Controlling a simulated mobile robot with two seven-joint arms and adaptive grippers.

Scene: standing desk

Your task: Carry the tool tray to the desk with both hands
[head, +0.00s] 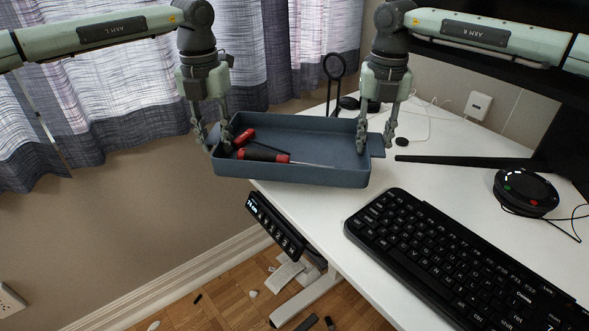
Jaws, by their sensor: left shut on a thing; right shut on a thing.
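The blue-grey tool tray (290,177) is held up at the desk's left corner, its left part out past the desk edge and its right part over the white desk (440,148). A red-and-black screwdriver (262,155) and a smaller red-handled tool (244,137) lie inside at the left. My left gripper (218,147) is shut on the tray's left end. My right gripper (378,146) is shut on the right end, near a tab-like handle (377,150). I cannot tell whether the tray's underside touches the desk.
A black keyboard (450,255) lies on the desk in front. A round black device (525,192) and a monitor foot (470,162) are at the right. A black ring stand (333,70) stands behind the tray. A desk control panel (275,225) hangs under the edge. Curtains (100,90) hang at the left.

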